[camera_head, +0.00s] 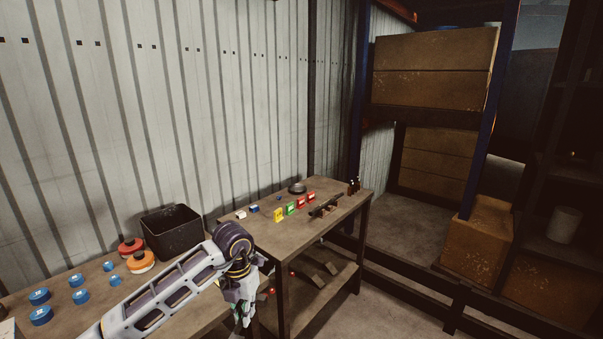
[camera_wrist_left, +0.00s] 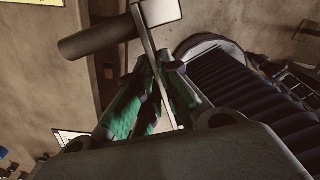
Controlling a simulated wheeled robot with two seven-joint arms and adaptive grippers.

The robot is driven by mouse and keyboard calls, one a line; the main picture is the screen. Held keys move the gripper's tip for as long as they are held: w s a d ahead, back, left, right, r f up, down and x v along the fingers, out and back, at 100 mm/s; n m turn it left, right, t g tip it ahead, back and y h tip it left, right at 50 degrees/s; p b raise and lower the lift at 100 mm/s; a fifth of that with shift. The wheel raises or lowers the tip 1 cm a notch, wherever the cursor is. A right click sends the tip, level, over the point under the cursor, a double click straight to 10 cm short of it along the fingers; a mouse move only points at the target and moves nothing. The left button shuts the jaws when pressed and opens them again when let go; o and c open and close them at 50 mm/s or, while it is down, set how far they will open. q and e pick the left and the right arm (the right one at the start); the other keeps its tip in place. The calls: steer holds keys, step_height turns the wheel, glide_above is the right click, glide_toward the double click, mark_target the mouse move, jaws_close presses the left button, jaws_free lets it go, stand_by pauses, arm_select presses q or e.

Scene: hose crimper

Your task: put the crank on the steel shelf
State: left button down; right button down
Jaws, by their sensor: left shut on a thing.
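My left gripper (camera_head: 243,308) hangs fingers down at the front of the workbench in the head view. In the left wrist view its green-padded fingers (camera_wrist_left: 158,75) are shut on the crank (camera_wrist_left: 100,38). The crank has a thin flat metal bar, a dark grey round handle pointing left and a pale block at the bar's end. I cannot make the crank out in the head view. A dark shelf unit (camera_head: 549,252), which looks like the steel shelf, stands at the far right with a pale cylinder (camera_head: 565,225) on it. My right gripper is not in view.
The workbench (camera_head: 215,213) holds a black bin (camera_head: 172,235), blue and orange round parts, coloured cards and a dark tool (camera_head: 325,206). A rack with wooden boxes (camera_head: 435,70) stands behind. A low dark rail (camera_head: 430,290) crosses in front of the rack.

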arm_select(q)
steer(key=s+d+f+m, duration=0.3)
steer(key=f+m, duration=0.1)
steer(key=m, duration=1.3)
steer(key=s+d+f+m, duration=0.3)
steer(key=d+f+m, duration=0.1)
steer(key=m, duration=1.4)
steer(key=w+a+f+n, duration=0.1)
steer(key=a+n, duration=0.1)
steer(key=a, duration=1.2)
steer(key=shift+w+f, duration=0.2)
steer(key=shift+f, duration=0.05)
